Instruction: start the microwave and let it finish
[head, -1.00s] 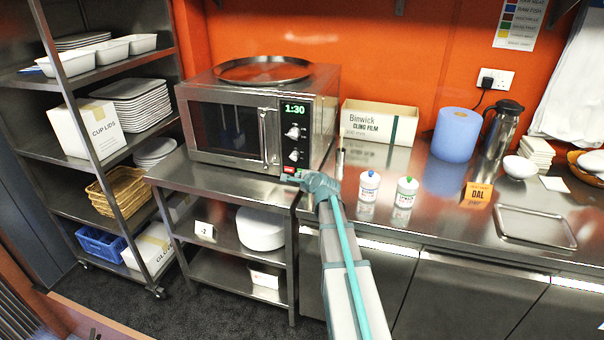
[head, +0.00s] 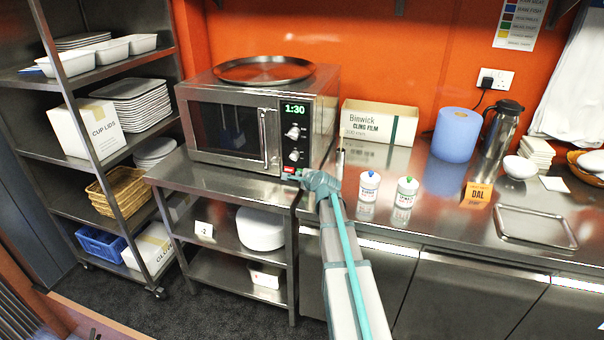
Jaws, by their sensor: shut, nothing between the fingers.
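The microwave (head: 228,125) stands on the steel bench with its door shut. Its green display (head: 295,108) reads 1:30. Two knobs sit below the display, an upper one (head: 293,132) and a lower one (head: 294,155). A red button (head: 288,169) is at the bottom of the control panel, partly hidden by my gripper. My gripper (head: 291,176) is shut and empty, with its tip at or just in front of the panel's bottom by the red button. I cannot tell whether it touches the button.
A round steel tray (head: 263,70) lies on the microwave. To the right stand a cling film box (head: 378,124), two small bottles (head: 369,187) with blue and green caps, a blue roll (head: 456,136) and a flask (head: 501,128). A steel shelf unit (head: 92,75) is at left.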

